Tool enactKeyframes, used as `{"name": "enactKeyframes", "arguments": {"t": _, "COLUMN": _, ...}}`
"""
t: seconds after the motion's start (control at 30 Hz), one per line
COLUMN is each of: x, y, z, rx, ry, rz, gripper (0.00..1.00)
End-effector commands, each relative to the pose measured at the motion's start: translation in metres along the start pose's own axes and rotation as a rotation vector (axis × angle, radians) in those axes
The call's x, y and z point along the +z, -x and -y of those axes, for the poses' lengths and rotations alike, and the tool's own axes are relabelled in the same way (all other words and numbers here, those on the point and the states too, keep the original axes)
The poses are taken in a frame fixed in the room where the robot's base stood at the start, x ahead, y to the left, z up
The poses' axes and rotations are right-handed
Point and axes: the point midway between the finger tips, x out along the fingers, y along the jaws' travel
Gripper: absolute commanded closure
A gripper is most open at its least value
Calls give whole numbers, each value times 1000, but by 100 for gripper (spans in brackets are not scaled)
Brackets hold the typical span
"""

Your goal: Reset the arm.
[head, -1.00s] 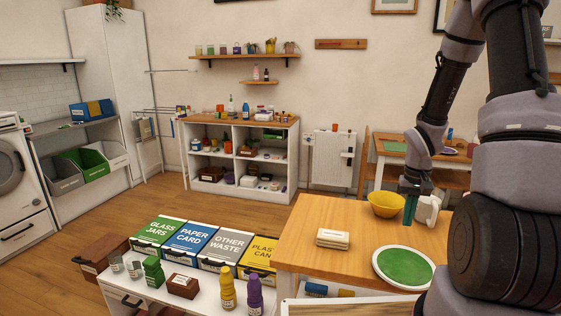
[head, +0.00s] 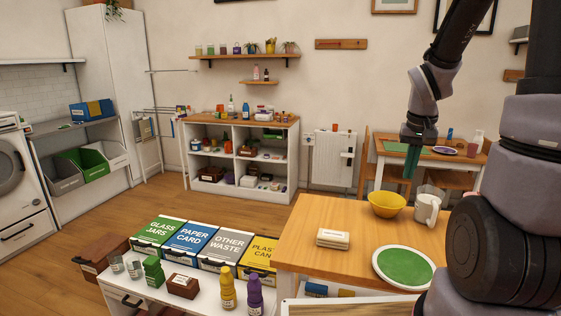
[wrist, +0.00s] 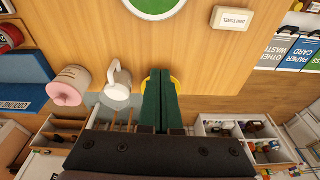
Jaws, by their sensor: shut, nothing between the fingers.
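My gripper (head: 410,166) hangs from my arm in the head view, above the wooden table (head: 330,222) and over the yellow bowl (head: 387,204). Its green fingers point down and are shut with nothing between them. In the wrist view my gripper (wrist: 160,82) shows as two green fingers side by side, with the yellow bowl (wrist: 178,84) mostly hidden behind them. A white mug (head: 427,208) stands just right of the bowl, apart from the fingers.
A white-rimmed green plate (head: 403,267) and a dish towel (head: 332,238) lie on the table. Labelled waste bins (head: 223,247) and bottles (head: 227,290) stand on the lower unit at left. Floor beyond is open.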

Motion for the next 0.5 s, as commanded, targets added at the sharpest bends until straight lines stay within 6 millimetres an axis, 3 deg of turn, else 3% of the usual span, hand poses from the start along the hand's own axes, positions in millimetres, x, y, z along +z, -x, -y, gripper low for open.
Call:
{"name": "enactKeyframes", "arguments": {"t": 0.03, "x": 3, "y": 26, "z": 6, "rx": -15, "ry": -5, "rz": -43, "gripper": 100}}
{"name": "enactKeyframes", "arguments": {"t": 0.2, "x": 26, "y": 94, "z": 22, "rx": -86, "ry": -33, "rz": -146, "gripper": 100}}
{"name": "enactKeyframes", "arguments": {"t": 0.4, "x": 67, "y": 161, "z": 38, "rx": -209, "ry": -53, "rz": -250, "gripper": 100}}
{"name": "enactKeyframes", "arguments": {"t": 0.5, "x": 87, "y": 184, "z": 42, "rx": -269, "ry": -56, "rz": -286, "gripper": 100}}
